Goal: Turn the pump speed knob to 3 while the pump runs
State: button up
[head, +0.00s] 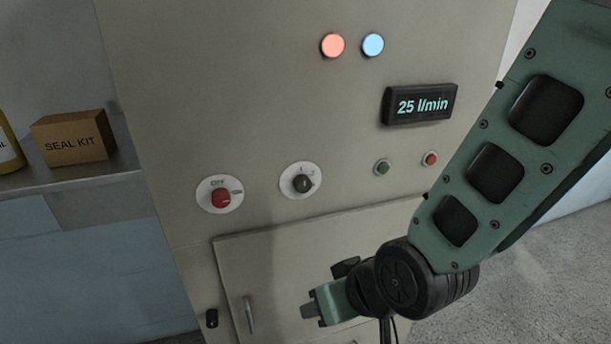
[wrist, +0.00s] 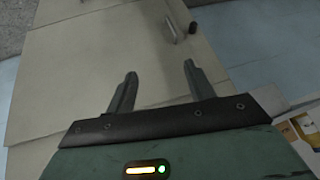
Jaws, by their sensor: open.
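The pump cabinet (head: 240,110) fills the middle of the head view. A black knob (head: 302,184) sits on a round white dial plate with small numbers; its exact setting is too small to read. To its left is a red switch (head: 221,197) on a white plate marked OFF. A display (head: 420,105) reads 25 l/min. A green button (head: 383,167) and a red button (head: 430,159) sit below it. My gripper (head: 312,310) is below the knob, in front of the lower door, apart from the controls. In the wrist view my gripper (wrist: 160,82) is open and empty.
A red-orange lamp (head: 333,45) and a blue lamp (head: 373,44) look lit near the top. The lower door (head: 285,265) has a vertical handle (head: 249,314). A SEAL KIT box (head: 74,138) and a yellow bottle (head: 8,150) stand on a shelf at left.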

aim_at(304, 186)
jog(key=w+d+r+n+t+y+p, duration=0.1)
jog(key=w+r+t+p, duration=0.55)
jog(key=t, duration=0.55)
jog(key=b+x, duration=0.2)
jog(key=x, duration=1.3)
jog(key=shift+w+r, duration=0.15)
jog(key=shift+w, duration=0.05)
jog(key=shift+w+a, duration=0.1)
jog(key=shift+w, duration=0.4)
jog(key=c, duration=1)
